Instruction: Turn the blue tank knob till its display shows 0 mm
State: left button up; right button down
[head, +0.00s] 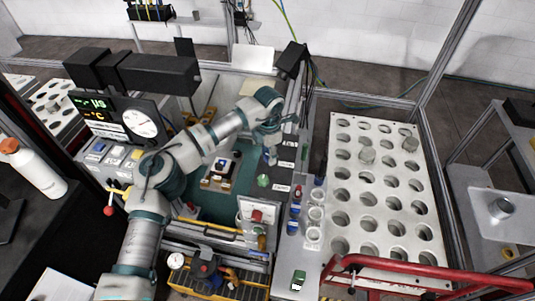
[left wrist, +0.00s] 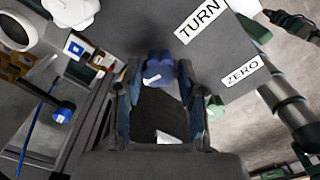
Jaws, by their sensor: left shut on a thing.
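The blue tank knob (left wrist: 160,68) shows in the left wrist view between the fingertips of my left gripper (left wrist: 161,78). The gripper is shut on it, one finger at each side. A white pointer mark shows on the knob. Labels reading TURN (left wrist: 198,22) and ZERO (left wrist: 241,76) are on the grey panel beside it. In the head view my left gripper (head: 271,152) reaches down at the tank's right edge, and it largely hides the knob. No mm reading is legible in either view. My right gripper is not in view.
A green knob (head: 263,180) sits close in front of my left gripper. A white rack (head: 375,150) with round holes stands right. A meter box (head: 125,120) with a dial and dashes before µS and °C stands left. A red bar (head: 430,280) crosses the front right.

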pick_arm(q)
jog(key=shift+r+n, duration=0.1)
jog(key=shift+n, duration=0.5)
jog(key=o, duration=1.1)
jog(key=shift+w+d, duration=0.1)
jog(key=shift+w, duration=0.05)
jog(key=shift+w+d, duration=0.1)
jog(key=shift+d, duration=0.05)
jog(key=r, duration=1.1)
jog(key=shift+d+r, duration=0.2)
jog(key=shift+r, duration=0.1)
jog(key=shift+w+a, duration=0.1)
